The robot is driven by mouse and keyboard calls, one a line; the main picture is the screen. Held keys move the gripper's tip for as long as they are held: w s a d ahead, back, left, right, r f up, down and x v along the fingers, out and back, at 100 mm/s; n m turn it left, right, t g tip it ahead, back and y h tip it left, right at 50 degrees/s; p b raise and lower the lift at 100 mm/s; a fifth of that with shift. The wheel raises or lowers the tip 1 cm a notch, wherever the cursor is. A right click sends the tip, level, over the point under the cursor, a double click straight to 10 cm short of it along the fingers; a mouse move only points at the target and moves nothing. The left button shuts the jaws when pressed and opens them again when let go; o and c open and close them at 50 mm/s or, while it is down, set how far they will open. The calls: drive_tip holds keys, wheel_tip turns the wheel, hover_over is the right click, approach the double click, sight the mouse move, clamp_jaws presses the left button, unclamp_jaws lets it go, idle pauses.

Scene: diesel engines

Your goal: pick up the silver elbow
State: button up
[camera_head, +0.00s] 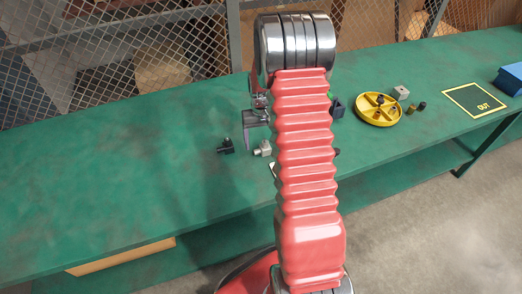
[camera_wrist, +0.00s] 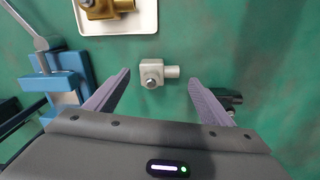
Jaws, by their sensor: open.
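The silver elbow (camera_wrist: 151,73) lies on the green bench top in the wrist view, a small block-like fitting with a round stub pointing right and a round end facing the camera. My gripper (camera_wrist: 159,77) is open, with its two purple-grey fingers on either side of the elbow in the picture and nothing held. I cannot tell how high the fingertips are above the bench. The elbow also shows in the head view (camera_head: 264,149), just left of my red arm, which hides part of the gripper.
A dark fitting (camera_wrist: 231,97) lies by the right finger. A white tray (camera_wrist: 147,20) with a brass part is above the elbow in the wrist view, and a blue vise-like object (camera_wrist: 67,79) is left. The head view shows a yellow divided dish (camera_head: 366,117) and an OUT mat (camera_head: 473,101).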

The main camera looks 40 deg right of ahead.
sight(261, 146)
drive_tip(key=shift+f, duration=1.45)
drive_tip(key=shift+c, duration=0.3)
drive_tip(key=shift+r, duration=0.1)
drive_tip(key=c, duration=1.3)
wheel_tip(261, 146, up, 10)
drive_tip(key=shift+c, duration=0.2)
